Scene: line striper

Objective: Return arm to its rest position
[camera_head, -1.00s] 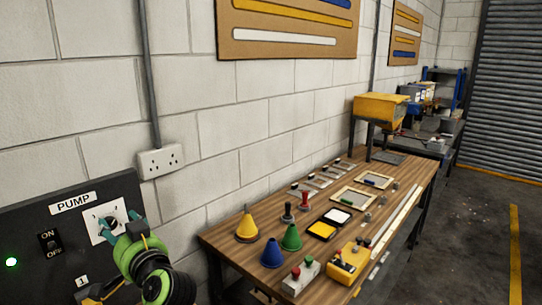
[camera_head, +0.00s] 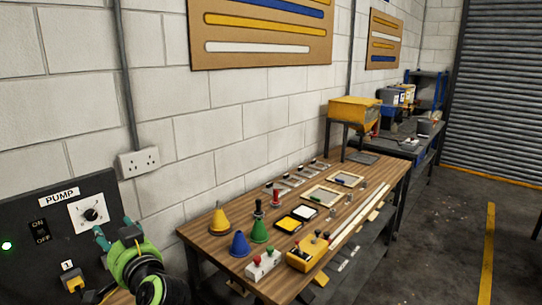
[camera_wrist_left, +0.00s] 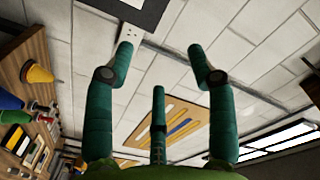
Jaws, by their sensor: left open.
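My left gripper (camera_head: 115,236) shows at the lower left of the head view, at the end of a green and black arm. It is just right of and below the pump knob (camera_head: 90,213), apart from it. In the left wrist view its teal fingers (camera_wrist_left: 165,62) are spread wide with nothing between them. The black pump panel (camera_head: 35,246) carries a lit green lamp (camera_head: 7,245) and an ON/OFF switch (camera_head: 40,231). My right gripper is not in view.
A wooden workbench (camera_head: 205,245) along the wall holds yellow, blue and green cones, a yellow control box (camera_head: 306,254) and other small items. A wall socket (camera_head: 139,162) is above the arm. Open floor (camera_head: 445,235) lies to the right.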

